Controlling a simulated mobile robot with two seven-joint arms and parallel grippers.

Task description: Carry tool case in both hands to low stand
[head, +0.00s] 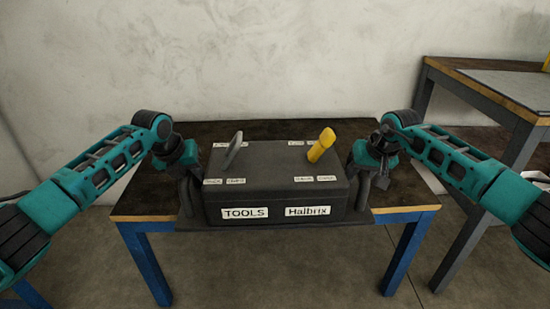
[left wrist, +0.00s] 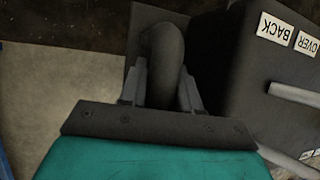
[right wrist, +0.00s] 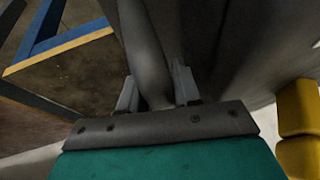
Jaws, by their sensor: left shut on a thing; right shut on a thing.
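The dark grey tool case (head: 280,187) bears white labels, two of them reading TOOLS and Halbrix. In the head view it is level, over the front part of a low stand (head: 278,130) with a dark top and blue legs. I cannot tell whether it touches the top. My left gripper (head: 187,180) is shut on the case's left side handle, a grey bar that shows between the fingers in the left wrist view (left wrist: 163,75). My right gripper (head: 368,178) is shut on the right side handle, also seen in the right wrist view (right wrist: 150,75).
A grey tool (head: 234,150) and a yellow-handled tool (head: 321,146) stick up from the case's top. A taller table (head: 500,98) with grey legs stands at the right. A pale wall is behind the stand. Concrete floor lies in front.

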